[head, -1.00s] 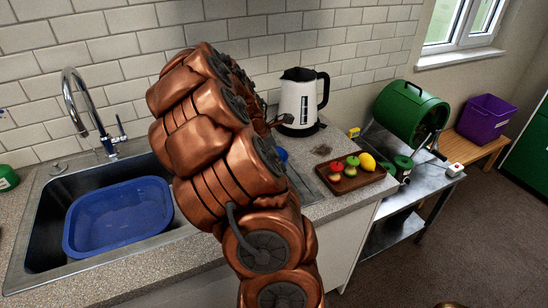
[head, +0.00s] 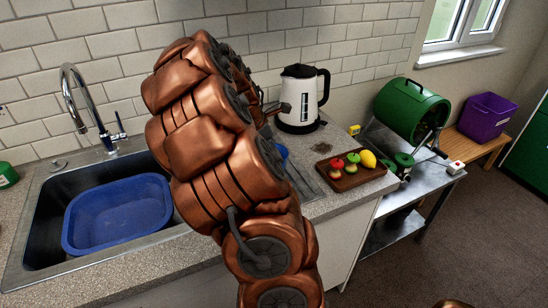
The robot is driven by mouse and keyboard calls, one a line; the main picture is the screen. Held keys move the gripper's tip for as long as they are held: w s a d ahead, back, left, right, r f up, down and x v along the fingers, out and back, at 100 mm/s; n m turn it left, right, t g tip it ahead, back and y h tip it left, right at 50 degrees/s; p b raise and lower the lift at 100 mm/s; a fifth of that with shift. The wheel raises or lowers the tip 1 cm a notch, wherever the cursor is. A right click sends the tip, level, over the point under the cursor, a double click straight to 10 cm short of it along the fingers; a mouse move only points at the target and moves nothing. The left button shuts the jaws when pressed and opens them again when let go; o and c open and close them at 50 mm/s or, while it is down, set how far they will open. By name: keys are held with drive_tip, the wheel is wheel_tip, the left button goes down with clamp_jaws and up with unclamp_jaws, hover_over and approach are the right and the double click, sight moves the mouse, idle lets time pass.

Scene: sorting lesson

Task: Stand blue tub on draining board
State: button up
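A large blue basin (head: 117,213) sits inside the metal sink at the left. A small patch of another blue thing (head: 281,152) shows just right of my arm, by the draining board; the arm covers most of it, so I cannot tell its shape or whether it is the tub. The draining board (head: 304,186) shows only as a metal strip beside my arm. My gripper (head: 273,108) is mostly hidden behind my own arm; only a dark end part shows in front of the kettle. I cannot see its fingers clearly or whether it holds anything.
A white and black kettle (head: 299,100) stands close to the arm's end. A brown tray (head: 350,179) with toy fruit lies on the counter. A green drum (head: 411,114) stands on the metal side table, with a purple bin (head: 487,117) beyond. A tap (head: 88,105) rises behind the sink.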

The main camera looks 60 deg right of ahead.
drive_tip(key=b+v, duration=0.2)
drive_tip(key=v, duration=0.8)
drive_tip(key=a+m, duration=0.1)
drive_tip(key=a, duration=0.3)
drive_tip(key=a+m, duration=0.1)
drive_tip(key=a, duration=0.3)
drive_tip(key=a+m, duration=0.1)
drive_tip(key=a, duration=0.3)
drive_tip(key=shift+s+f+m+t+y, duration=0.3)
drive_tip(key=shift+f+m+t+y, duration=0.05)
drive_tip(key=shift+m+t+y, duration=0.05)
drive_tip(key=s+a+f+m+y, duration=0.1)
drive_tip(key=s+a+f+m, duration=0.1)
drive_tip(key=s+a, duration=0.3)
drive_tip(key=s+a+f+m+y, duration=0.1)
drive_tip(key=s+a+f+m, duration=0.2)
drive_tip(key=a, duration=0.9)
drive_tip(key=s+a+f+m+y, duration=0.1)
drive_tip(key=s+a+f+m, duration=0.1)
drive_tip(key=s+a, duration=0.5)
drive_tip(key=a, duration=0.2)
drive_tip(key=shift+a+f+m, duration=0.3)
drive_tip(key=shift+c, duration=0.4)
